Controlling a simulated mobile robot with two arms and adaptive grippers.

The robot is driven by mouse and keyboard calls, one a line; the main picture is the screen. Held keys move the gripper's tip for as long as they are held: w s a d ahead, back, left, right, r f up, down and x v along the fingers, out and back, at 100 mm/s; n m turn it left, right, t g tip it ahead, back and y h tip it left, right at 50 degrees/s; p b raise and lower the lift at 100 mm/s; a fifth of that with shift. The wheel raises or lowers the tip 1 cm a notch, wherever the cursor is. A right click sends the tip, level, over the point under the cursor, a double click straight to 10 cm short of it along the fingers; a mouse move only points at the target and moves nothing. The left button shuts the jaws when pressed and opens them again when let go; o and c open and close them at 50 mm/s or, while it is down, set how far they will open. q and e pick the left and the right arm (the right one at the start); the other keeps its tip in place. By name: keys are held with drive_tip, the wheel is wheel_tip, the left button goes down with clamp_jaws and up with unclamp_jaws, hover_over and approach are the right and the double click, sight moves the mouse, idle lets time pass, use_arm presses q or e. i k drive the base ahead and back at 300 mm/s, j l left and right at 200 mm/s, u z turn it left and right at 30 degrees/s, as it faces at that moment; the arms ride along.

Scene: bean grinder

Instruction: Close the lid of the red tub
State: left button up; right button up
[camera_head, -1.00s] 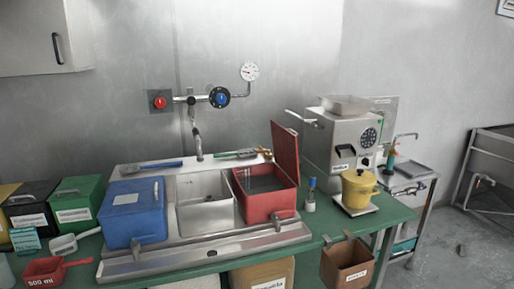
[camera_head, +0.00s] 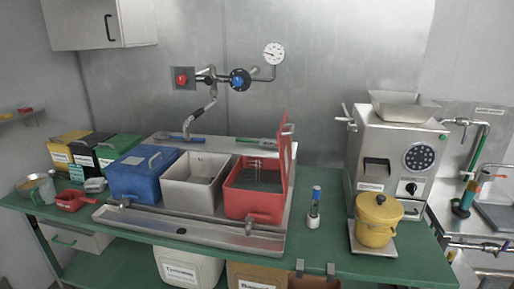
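The red tub (camera_head: 250,204) stands on the metal sink tray, to the right of a grey tub and a blue tub. Its red lid (camera_head: 286,158) stands upright, hinged at the tub's right side, so the tub is open. Dark contents and small metal parts show inside it. A metal spout or tap sits at the tub's lower front. Neither of my grippers shows in the head view.
The blue tub (camera_head: 141,176) has its lid shut. The grey tub (camera_head: 194,184) is open. A small bottle with a blue top (camera_head: 315,208) stands right of the red tub. A yellow pot (camera_head: 378,221) and a grinder (camera_head: 396,150) stand farther right.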

sight(284, 134)
drive_tip(key=l+u, duration=0.15)
drive_tip(key=l, duration=0.7)
drive_tip(key=i+l+u, duration=0.15)
drive_tip(key=u, duration=0.35)
drive_tip(key=i+l+u, duration=0.1)
drive_tip(key=l+u, duration=0.2)
drive_tip(key=u, duration=0.2)
